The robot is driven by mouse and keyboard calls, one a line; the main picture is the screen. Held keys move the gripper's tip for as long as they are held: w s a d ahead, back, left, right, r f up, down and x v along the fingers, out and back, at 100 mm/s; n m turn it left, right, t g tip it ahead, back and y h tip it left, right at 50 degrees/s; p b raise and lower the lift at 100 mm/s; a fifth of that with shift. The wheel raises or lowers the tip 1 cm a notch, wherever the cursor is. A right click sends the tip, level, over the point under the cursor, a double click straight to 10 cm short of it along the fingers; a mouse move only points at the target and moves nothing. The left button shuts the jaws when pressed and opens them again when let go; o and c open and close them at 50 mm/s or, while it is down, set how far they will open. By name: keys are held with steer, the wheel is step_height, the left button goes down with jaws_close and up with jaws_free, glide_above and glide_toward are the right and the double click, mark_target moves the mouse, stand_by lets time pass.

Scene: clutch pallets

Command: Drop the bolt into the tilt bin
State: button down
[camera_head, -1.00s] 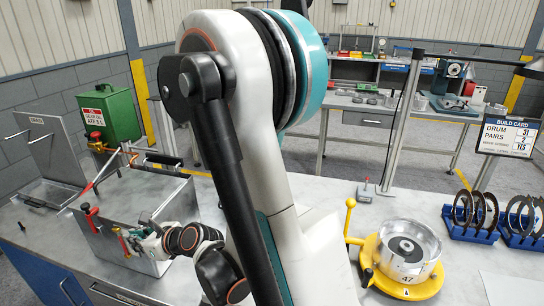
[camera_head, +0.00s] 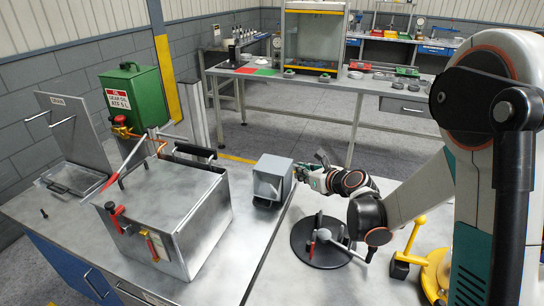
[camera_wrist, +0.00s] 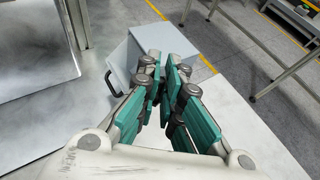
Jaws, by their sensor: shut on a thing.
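The tilt bin appears to be the small grey open box (camera_head: 268,178) on the bench, right of the large metal box; it also shows in the wrist view (camera_wrist: 128,57), with a dark handle at its lower left. My gripper (camera_head: 304,174) is at the bin's right side. In the wrist view its green-padded fingers (camera_wrist: 158,78) overlap the bin's near corner. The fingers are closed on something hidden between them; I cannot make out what. A small dark bolt-like piece (camera_head: 43,213) stands on the bench at the far left.
The large metal box (camera_head: 165,205) with red-handled clamps stands left of the bin. A black round plate (camera_head: 322,250) with a handled tool lies in front of my gripper. A yellow fixture (camera_head: 437,275) is at right. A green canister (camera_head: 130,98) stands behind the box.

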steer(key=w+a+n+g+y, duration=0.25)
steer(key=w+a, duration=0.55)
steer(key=a, duration=0.4)
steer(key=shift+t, duration=0.35)
steer(key=f+b, duration=0.2)
steer(key=f, duration=0.1)
steer(key=f+b, duration=0.2)
steer(key=shift+w+a, duration=0.15)
steer(key=shift+a, duration=0.15)
steer(key=c, duration=1.7)
jaws_free()
steer(key=shift+d, duration=0.1)
steer(key=v, duration=1.2)
